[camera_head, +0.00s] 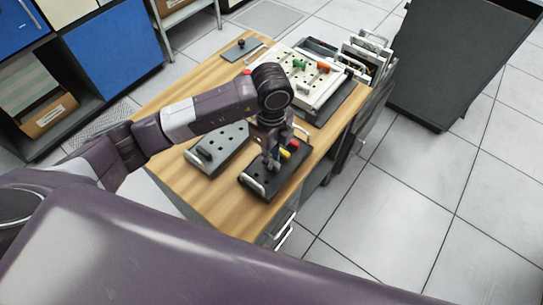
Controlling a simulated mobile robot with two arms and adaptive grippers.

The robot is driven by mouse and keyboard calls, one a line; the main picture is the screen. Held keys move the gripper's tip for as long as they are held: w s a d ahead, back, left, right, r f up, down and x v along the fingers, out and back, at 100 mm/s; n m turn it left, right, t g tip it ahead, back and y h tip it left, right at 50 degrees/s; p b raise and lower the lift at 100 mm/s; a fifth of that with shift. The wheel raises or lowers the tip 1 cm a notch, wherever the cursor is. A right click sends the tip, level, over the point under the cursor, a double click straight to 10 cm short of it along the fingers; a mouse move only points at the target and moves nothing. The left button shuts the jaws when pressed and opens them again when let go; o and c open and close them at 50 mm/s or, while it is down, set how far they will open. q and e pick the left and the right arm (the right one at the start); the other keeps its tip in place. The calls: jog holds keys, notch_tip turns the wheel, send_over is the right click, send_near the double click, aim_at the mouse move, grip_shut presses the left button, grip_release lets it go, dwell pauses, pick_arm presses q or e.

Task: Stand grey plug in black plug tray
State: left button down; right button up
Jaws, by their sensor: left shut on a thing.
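The black plug tray (282,187) lies near the right edge of the wooden table, with a pale handle at each end. A yellow plug (284,154) and a red plug (294,144) stand in its far part. My left gripper (271,163) points down over the middle of the tray and is shut on the grey plug, which is mostly hidden by the fingers. I cannot tell whether the plug's lower end is in a hole or just above it. My right gripper is not in view.
A grey plate (228,147) with holes and a dark grip lies left of the tray. Behind the arm is a white panel (314,85) with green and orange plugs. A small dark plate (241,50) lies at the far left. The table's near end (240,215) is clear.

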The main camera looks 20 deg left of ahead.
pick_arm(q)
jog(key=shift+s+f+b, duration=0.1)
jog(key=shift+f+b, duration=0.2)
jog(key=shift+f, duration=0.2)
dwell(0.3)
jog(key=c, duration=1.9)
grip_release()
